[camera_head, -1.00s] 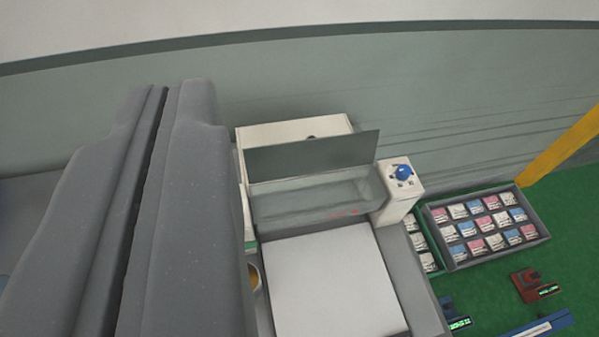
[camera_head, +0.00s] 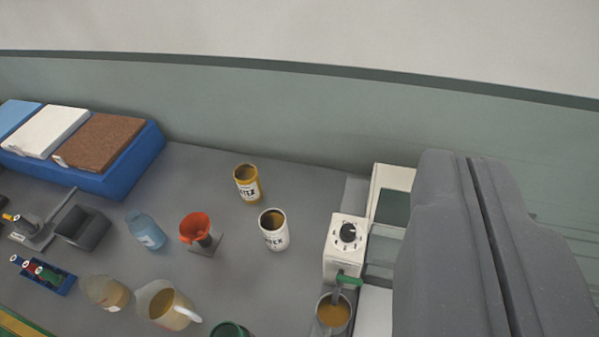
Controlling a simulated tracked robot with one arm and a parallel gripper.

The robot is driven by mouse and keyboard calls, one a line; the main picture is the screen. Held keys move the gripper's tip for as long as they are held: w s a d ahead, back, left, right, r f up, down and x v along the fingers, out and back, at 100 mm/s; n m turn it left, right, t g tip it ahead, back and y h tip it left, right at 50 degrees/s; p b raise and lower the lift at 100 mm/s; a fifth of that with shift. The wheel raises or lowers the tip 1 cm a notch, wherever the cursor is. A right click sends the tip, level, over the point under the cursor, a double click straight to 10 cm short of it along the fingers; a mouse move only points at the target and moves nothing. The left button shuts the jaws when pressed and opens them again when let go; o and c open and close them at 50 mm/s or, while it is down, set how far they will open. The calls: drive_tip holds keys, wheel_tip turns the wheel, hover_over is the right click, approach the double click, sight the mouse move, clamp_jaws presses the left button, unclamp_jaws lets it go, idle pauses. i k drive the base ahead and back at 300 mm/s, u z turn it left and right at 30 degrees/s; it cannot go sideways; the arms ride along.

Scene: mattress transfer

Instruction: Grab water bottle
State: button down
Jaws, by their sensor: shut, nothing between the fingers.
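A light blue translucent bottle (camera_head: 146,231) with a pale label stands on the grey bench at left. It is tilted in the picture, and nothing touches it that I can see. My gripper (camera_head: 466,157) fills the right of the view, with its two grey fingers shut together and a thin dark seam between them. The gripper is empty and well to the right of the bottle, over the white machine.
A red funnel on a stand (camera_head: 196,229) is right of the bottle, a dark grey holder (camera_head: 83,229) left of it. Nearby are a jug (camera_head: 170,305), a beige container (camera_head: 106,292), a white tin (camera_head: 274,230), a yellow tin (camera_head: 247,184) and a blue tray (camera_head: 125,178).

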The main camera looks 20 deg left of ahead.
sight(141, 226)
drive_tip(key=u, duration=1.75)
drive_tip(key=k, duration=1.4)
drive_tip(key=z, duration=0.3)
drive_tip(key=i, duration=1)
drive_tip(key=u, duration=0.1)
